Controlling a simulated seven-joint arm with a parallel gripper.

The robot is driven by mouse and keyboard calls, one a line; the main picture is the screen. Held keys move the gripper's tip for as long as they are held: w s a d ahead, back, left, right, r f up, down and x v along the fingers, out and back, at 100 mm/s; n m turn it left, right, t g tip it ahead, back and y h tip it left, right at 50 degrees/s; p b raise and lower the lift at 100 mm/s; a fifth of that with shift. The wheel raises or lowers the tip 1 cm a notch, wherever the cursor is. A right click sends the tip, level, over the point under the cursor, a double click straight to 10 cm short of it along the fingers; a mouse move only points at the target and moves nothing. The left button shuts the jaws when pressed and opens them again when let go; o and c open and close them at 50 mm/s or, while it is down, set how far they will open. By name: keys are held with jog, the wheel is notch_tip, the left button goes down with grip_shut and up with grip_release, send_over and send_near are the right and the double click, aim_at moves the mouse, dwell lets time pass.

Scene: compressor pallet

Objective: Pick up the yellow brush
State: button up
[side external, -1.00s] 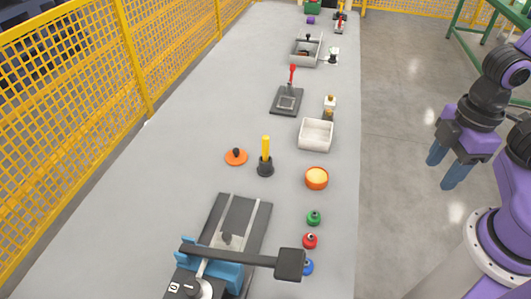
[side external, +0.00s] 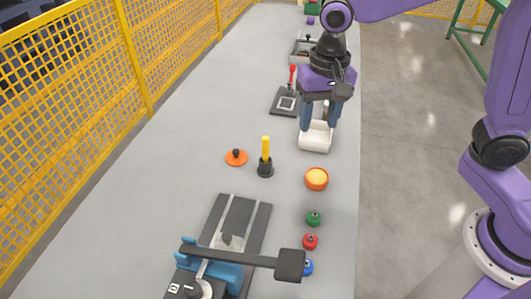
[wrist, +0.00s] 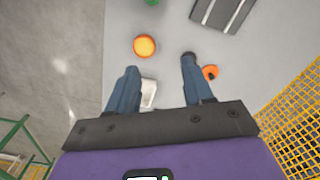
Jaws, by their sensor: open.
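The yellow brush (side external: 266,149) stands upright on the table in the side view, with a yellow handle above a black round base. My gripper (side external: 319,124) is open and empty, fingers pointing down over the white bin, to the right of the brush and farther back. In the wrist view my gripper (wrist: 160,67) shows two blue fingers spread apart. A dark round shape at the right fingertip there may be the brush's base; its yellow handle is not seen in that view.
The white bin (side external: 315,143) lies below my fingers. An orange bowl (side external: 316,179) and an orange lid with a black knob (side external: 236,158) flank the brush. Green, red and blue knobs and a blue clamp with a long lever (side external: 240,258) are nearer. A yellow fence lines the left.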

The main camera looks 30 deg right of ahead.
aim_at(266, 161)
jog(key=w+a+f+m, duration=0.2)
jog(key=w+m, duration=0.4)
jog(key=w, duration=0.2)
jog(key=w+a+f+m, duration=0.1)
jog(key=w+m, duration=0.6)
notch_tip(266, 161, down, 17)
jog(key=shift+w+f, duration=0.15)
grip_shut()
